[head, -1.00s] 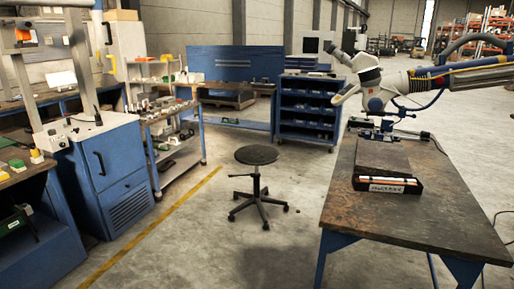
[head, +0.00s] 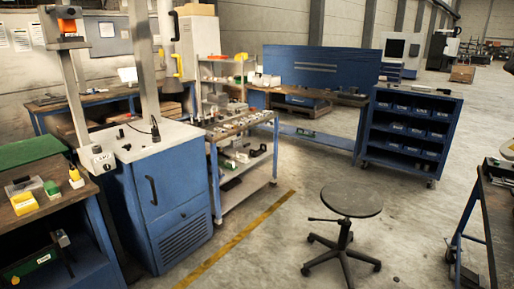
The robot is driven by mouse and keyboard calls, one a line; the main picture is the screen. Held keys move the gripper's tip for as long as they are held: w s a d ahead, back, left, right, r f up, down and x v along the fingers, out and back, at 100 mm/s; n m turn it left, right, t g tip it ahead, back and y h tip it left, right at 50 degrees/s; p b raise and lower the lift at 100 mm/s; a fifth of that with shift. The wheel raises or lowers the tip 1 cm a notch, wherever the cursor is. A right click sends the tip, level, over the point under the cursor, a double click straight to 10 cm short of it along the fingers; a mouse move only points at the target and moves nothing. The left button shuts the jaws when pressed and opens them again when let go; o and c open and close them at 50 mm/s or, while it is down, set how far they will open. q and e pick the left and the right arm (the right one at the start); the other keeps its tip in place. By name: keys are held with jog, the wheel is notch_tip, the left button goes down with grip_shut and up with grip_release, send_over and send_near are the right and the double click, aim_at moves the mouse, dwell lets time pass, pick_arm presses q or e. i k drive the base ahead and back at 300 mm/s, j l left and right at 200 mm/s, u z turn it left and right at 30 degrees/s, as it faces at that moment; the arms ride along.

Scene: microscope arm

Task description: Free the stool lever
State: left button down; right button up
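The stool (head: 350,202) stands on the concrete floor right of centre in the head view. It has a round dark seat, a thin column and a dark star base on castors. Its lever (head: 323,219) is a thin dark rod under the seat, sticking out to the left. Nothing is seen touching the lever, though it is too small to make out in detail. Neither of my grippers is in view.
A blue cabinet bench (head: 168,195) stands at the left, with a shelf trolley (head: 247,175) beside it. A blue bin rack (head: 412,132) is behind the stool. A dark table edge (head: 497,225) is at the far right. The floor around the stool is clear.

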aim_at(311, 220)
jog(key=i+l+z, duration=0.1)
jog(key=i+z, duration=0.3)
jog(key=i, duration=0.5)
jog(key=i+j+z, duration=0.15)
jog(key=i+z, duration=0.25)
jog(key=i, duration=0.55)
jog(key=i+l, duration=0.35)
jog(key=i+l+u, duration=0.1)
jog(key=i+l, duration=0.55)
jog(key=l, duration=0.25)
jog(key=u, duration=0.05)
